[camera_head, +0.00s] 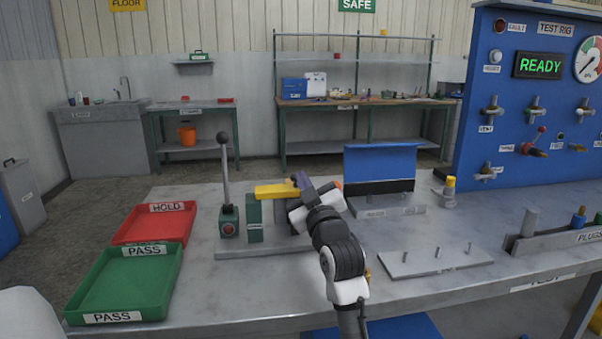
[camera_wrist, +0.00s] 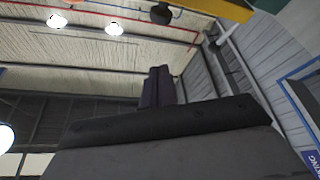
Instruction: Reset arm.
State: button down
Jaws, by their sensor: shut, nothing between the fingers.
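My arm reaches up from the bottom middle of the head view over the grey workbench (camera_head: 215,285). My gripper (camera_head: 299,180) is at its far end, shut and empty, with dark fingers. In the wrist view the fingers (camera_wrist: 158,72) are together, with the ceiling and wall behind them. In the head view the gripper overlaps the right end of a yellow bar (camera_head: 272,191) on a bench fixture. I cannot tell whether they touch. My wrist and forearm hide part of the fixture and the bench behind.
A black-knobbed lever (camera_head: 224,180) stands left of the fixture. A red HOLD tray (camera_head: 128,228) and green PASS tray (camera_head: 80,292) are at left. A blue-backed stand (camera_head: 380,160) and a pegged plate (camera_head: 397,266) are at right. The blue test rig (camera_head: 490,60) rises behind.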

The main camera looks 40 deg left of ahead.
jog(key=shift+s+v, duration=0.25)
jog(key=shift+v, duration=1.35)
jog(key=shift+a, duration=0.2)
